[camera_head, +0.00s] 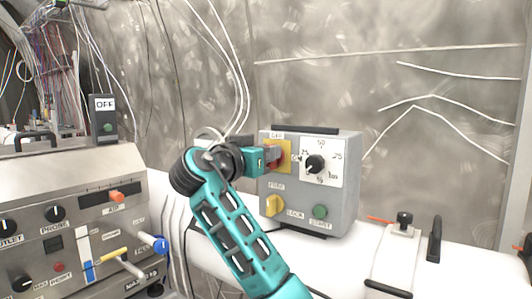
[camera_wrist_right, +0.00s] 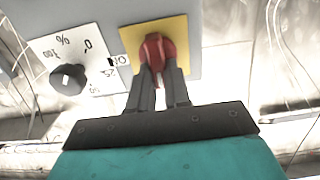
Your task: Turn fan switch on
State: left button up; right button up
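The fan switch is a red rotary handle (camera_wrist_right: 154,47) on a yellow plate (camera_wrist_right: 180,35), with a label reading ON beside the plate in the right wrist view. In the head view the yellow plate (camera_head: 286,151) is at the upper left of a grey control box (camera_head: 345,205), under an OFF label. My right gripper (camera_wrist_right: 160,78) has its two dark fingers on either side of the red handle, close against it. In the head view my right gripper (camera_head: 272,154) reaches the plate from the left and hides most of the handle. My left gripper is out of view.
The box also carries a black dial (camera_head: 315,164), a yellow knob (camera_head: 274,205) and a green START button (camera_head: 320,211). A grey panel (camera_head: 75,215) with knobs and levers stands at left. A white pipe (camera_head: 375,250) runs below the box. Cables hang behind my right arm.

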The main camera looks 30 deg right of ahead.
grip_shut()
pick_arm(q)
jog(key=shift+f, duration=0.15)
pick_arm(e)
jog(key=shift+f, duration=0.1)
pick_arm(q)
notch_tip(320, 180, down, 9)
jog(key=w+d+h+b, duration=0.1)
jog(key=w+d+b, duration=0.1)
jog(key=b, duration=1.1)
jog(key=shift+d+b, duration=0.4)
pick_arm(e)
jog(key=m, duration=0.6)
jog(key=s+f+m, duration=0.1)
jog(key=m, duration=1)
jog(key=shift+s+d+f+m, duration=0.15)
jog(key=shift+d+m, duration=0.15)
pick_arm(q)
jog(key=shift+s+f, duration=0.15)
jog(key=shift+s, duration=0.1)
pick_arm(e)
jog(key=shift+m, duration=0.3)
